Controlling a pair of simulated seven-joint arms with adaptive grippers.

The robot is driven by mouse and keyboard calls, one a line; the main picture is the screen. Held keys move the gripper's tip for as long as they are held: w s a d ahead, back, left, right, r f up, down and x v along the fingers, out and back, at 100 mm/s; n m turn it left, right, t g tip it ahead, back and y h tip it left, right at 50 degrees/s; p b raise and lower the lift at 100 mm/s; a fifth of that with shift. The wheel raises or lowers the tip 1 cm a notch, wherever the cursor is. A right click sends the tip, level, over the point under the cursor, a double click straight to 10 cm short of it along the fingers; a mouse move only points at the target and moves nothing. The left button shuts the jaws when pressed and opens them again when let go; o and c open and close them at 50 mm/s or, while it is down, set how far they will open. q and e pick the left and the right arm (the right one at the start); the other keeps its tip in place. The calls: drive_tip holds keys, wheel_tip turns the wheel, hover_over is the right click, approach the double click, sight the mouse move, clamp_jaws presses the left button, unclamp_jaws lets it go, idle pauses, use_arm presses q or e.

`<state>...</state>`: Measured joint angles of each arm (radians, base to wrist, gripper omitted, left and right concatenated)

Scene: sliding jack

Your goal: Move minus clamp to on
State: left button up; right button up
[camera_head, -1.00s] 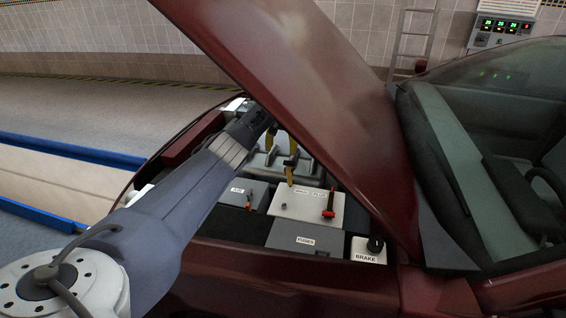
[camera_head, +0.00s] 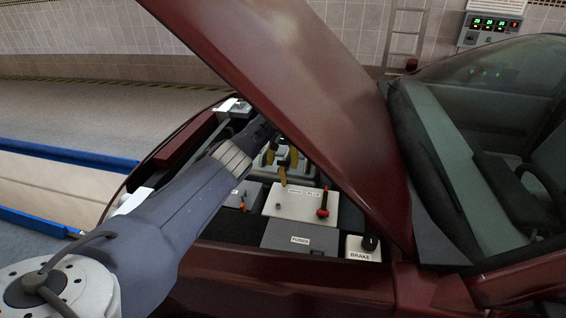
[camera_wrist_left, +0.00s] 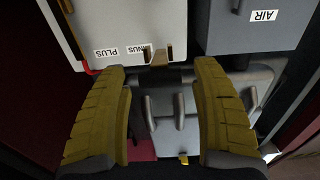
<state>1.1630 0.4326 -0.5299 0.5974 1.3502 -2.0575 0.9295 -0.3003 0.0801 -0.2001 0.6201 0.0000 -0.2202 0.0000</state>
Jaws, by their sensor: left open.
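The white battery box (camera_head: 297,208) sits in the engine bay with minus and plus labels on top. A red clamp (camera_head: 323,203) stands at its plus side. A small dark post (camera_head: 277,207) shows at the minus side. In the left wrist view, a brownish bracket, apparently the minus clamp (camera_wrist_left: 161,57), is at the box edge beside the minus label (camera_wrist_left: 138,50). My left gripper (camera_wrist_left: 161,72) is open, its yellow fingers on either side of that bracket with gaps. In the head view the left gripper (camera_head: 287,168) is over the box's far edge. My right gripper is not in view.
The raised red hood (camera_head: 300,100) slants close over my left arm. A grey air box (camera_head: 243,194), fuses box (camera_head: 300,238) and white brake reservoir (camera_head: 362,249) crowd the bay around the battery. Grey engine parts (camera_wrist_left: 175,125) lie below the fingers.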

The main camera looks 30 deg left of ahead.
use_arm(q)
drive_tip(key=shift+f, duration=0.1)
clamp_jaws()
idle(0.6)
